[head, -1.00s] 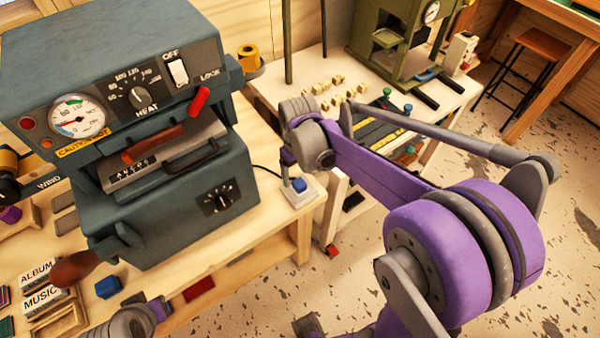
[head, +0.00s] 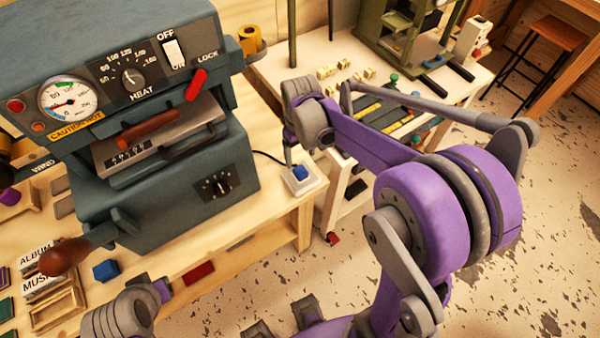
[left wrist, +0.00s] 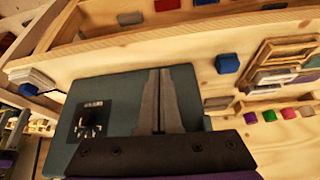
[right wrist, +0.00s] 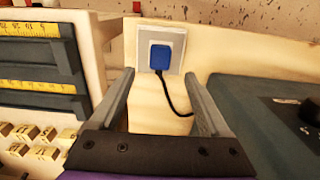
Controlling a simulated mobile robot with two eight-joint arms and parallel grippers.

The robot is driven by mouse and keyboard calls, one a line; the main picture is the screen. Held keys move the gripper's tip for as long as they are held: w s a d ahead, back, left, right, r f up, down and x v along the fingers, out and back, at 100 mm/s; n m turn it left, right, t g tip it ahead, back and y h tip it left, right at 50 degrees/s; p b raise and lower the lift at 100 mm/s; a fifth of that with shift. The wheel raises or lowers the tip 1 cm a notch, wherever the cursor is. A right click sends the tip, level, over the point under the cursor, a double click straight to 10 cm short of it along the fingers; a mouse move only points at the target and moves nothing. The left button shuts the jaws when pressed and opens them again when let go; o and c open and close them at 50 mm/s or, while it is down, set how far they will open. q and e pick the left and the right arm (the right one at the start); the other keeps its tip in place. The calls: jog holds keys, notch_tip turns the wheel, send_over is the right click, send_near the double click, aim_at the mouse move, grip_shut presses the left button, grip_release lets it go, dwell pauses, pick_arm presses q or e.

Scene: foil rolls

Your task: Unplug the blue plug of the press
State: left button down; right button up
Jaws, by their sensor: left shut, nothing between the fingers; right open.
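The blue plug (head: 299,173) sits in a pale square socket (head: 312,183) on the table's right corner, beside the dark teal press (head: 165,195). A black cable runs from it toward the press. In the right wrist view the plug (right wrist: 158,57) is seated in the grey-white socket plate (right wrist: 172,36), beyond the fingertips. My right gripper (right wrist: 160,77) is open, its fingers spread to either side of the plug's line and empty; in the head view its fingers are hard to make out.
A blue block (head: 105,270) and wooden type trays (head: 55,308) lie at the press's front left. A wooden-handled lever (head: 65,257) sticks out there. A green machine (head: 400,35) stands on a second table behind my right arm.

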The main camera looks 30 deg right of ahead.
aim_at(301, 170)
notch_tip(301, 170, down, 8)
jog(key=b, duration=0.5)
jog(key=shift+r, duration=0.15)
dwell(0.8)
grip_shut()
jog(key=shift+r, duration=0.15)
dwell(0.4)
jog(key=shift+r+p, duration=2.05)
jog(key=shift+r, duration=0.85)
